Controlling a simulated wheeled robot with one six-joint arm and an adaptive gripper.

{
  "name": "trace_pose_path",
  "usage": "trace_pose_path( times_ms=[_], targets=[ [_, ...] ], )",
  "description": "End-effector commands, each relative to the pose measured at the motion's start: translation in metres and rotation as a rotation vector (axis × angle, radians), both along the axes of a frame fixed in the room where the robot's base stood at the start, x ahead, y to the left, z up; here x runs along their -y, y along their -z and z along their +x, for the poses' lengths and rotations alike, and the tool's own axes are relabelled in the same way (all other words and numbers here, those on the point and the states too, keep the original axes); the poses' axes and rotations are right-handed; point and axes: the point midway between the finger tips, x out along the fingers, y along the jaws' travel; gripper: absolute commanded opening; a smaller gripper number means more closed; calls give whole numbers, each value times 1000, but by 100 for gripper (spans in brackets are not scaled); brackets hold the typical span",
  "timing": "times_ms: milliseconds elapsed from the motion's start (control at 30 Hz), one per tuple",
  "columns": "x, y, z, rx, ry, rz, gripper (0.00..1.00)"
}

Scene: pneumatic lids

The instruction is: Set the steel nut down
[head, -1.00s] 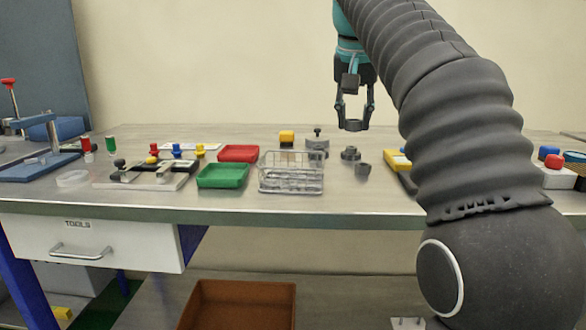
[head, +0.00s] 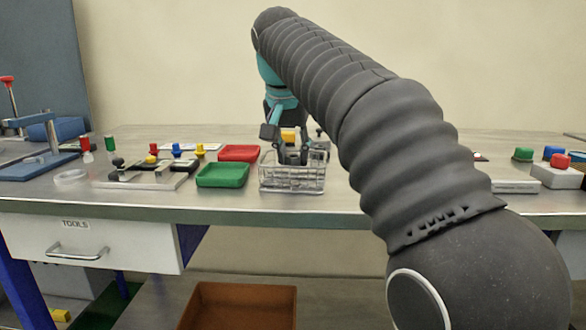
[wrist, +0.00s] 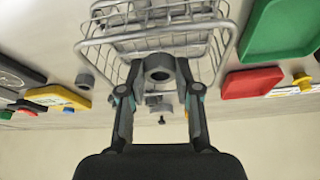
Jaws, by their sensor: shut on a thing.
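My gripper (wrist: 160,75) is shut on the steel nut (wrist: 160,68), a dark grey ring with a round hole, held between the fingertips in the wrist view. The wire basket (wrist: 98,48) lies just beyond the nut in that view. In the head view my gripper (head: 293,156) is at the basket (head: 291,186), with its fingertips near the rim level. The nut cannot be made out there, and I cannot tell whether it is above the basket floor or touching it.
A green tray (head: 221,176) and a red tray (head: 239,153) stand left of the basket. A yellow block (head: 288,135) and a knobbed grey piece (head: 320,143) are behind it.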

Motion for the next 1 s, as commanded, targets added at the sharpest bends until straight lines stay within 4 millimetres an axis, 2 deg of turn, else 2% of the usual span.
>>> trace_pose_path(
  times_ms=[33,200,600,633,700,733,1000],
  targets=[
    [1,11,-1,-1,0,-1,0],
    [1,28,-1,-1,-1,-1,0],
    [1,31,0,0,0,0,0],
    [1,31,0,0,0,0,37],
    [1,30,0,0,0,0,55],
    [1,30,0,0,0,0,58],
    [1,30,0,0,0,0,58]
  ],
)
